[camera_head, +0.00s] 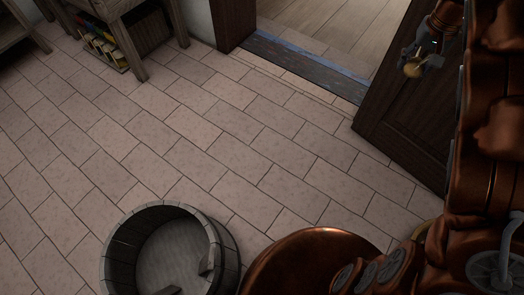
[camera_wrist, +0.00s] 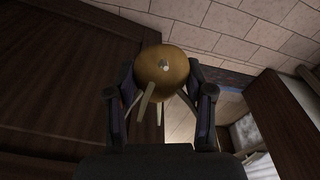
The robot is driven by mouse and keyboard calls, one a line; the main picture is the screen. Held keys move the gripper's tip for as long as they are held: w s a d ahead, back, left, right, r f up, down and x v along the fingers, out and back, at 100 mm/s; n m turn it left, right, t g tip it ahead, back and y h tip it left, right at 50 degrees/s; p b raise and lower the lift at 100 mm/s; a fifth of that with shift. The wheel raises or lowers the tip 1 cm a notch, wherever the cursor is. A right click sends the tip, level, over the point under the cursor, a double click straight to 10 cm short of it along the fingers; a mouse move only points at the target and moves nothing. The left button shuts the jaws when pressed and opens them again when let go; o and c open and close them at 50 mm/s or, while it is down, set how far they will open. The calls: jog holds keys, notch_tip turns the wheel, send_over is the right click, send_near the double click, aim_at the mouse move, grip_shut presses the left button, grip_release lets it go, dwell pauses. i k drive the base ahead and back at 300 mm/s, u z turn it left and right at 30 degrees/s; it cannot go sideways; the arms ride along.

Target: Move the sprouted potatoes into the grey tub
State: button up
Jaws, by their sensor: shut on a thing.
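My gripper (camera_head: 418,60) is at the upper right in the head view, raised in front of the dark door. It is shut on a round yellow-brown sprouted potato (camera_head: 412,70). In the wrist view the potato (camera_wrist: 163,66) sits between the two fingers, with pale sprouts hanging below it. The grey tub (camera_head: 230,262), made of staves, stands on the floor at the bottom of the head view, far from my gripper. Its visible floor is bare, with small blocky pieces at its inner side; its front is cut off. No other potato shows.
A dark wooden door (camera_head: 408,125) stands open at the right, beside a doorway with a dark sill (camera_head: 300,66). A wooden table (camera_head: 140,62) with books or boxes under it stands at the upper left. The tiled floor (camera_head: 190,125) between is clear.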

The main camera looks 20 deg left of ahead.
aim_at(182, 254)
jog(key=u, duration=2)
jog(key=k, duration=0.5)
jog(key=u, duration=0.8)
jog(key=i, duration=0.5)
